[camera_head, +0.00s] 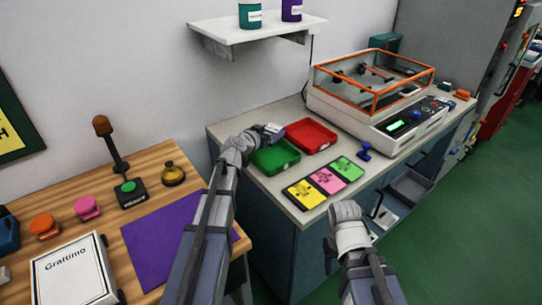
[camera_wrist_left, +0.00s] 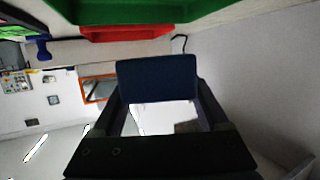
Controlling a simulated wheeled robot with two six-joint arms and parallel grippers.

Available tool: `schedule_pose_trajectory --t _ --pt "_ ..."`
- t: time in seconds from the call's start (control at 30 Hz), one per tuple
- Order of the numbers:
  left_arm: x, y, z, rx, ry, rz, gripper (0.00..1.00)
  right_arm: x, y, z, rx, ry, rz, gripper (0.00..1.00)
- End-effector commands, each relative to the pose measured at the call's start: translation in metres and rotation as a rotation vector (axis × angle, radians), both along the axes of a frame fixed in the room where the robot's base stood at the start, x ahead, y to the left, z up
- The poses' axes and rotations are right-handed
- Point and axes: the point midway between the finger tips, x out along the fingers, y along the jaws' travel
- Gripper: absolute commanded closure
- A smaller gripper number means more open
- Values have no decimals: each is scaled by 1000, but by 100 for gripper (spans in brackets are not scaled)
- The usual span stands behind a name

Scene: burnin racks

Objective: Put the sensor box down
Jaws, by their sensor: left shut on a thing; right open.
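My left gripper (camera_head: 262,134) is over the back-left edge of the green tray (camera_head: 292,160) on the grey counter. It is shut on the sensor box (camera_wrist_left: 157,78), a dark blue block between the fingers in the left wrist view. In the head view, only a small part of the box shows at the fingertips, and whether it touches anything is unclear. In the wrist view, the green tray (camera_wrist_left: 140,12) and the red tray (camera_wrist_left: 125,33) lie beyond the box. My right gripper (camera_head: 345,210) is empty and open in front of the counter.
The red tray (camera_head: 312,134) is beside the green one. Yellow (camera_head: 304,194), pink (camera_head: 328,180) and green (camera_head: 346,167) cards lie in front. An orange-framed machine (camera_head: 372,95) stands at right. A wooden table (camera_head: 150,165) is at left, and a shelf (camera_head: 255,30) hangs above.

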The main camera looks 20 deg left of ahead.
Motion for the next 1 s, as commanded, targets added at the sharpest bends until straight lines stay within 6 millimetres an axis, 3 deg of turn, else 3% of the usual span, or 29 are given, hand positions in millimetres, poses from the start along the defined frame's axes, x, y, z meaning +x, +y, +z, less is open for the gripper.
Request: schedule_pose_trajectory --t 0.03,0.2,0.47,0.8,1.0 --pt "0 0 -17 0 0 0 99 0 0 -17 0 0 0 50" --pt "0 0 -41 0 0 1 99 0 0 -41 0 0 0 50" --pt "0 0 -44 0 0 1 99 0 0 -44 0 0 0 50" --pt "0 0 -81 -1 0 1 99 0 0 -81 0 0 0 50" --pt "0 0 -79 -1 0 1 99 0 0 -79 0 0 0 50"
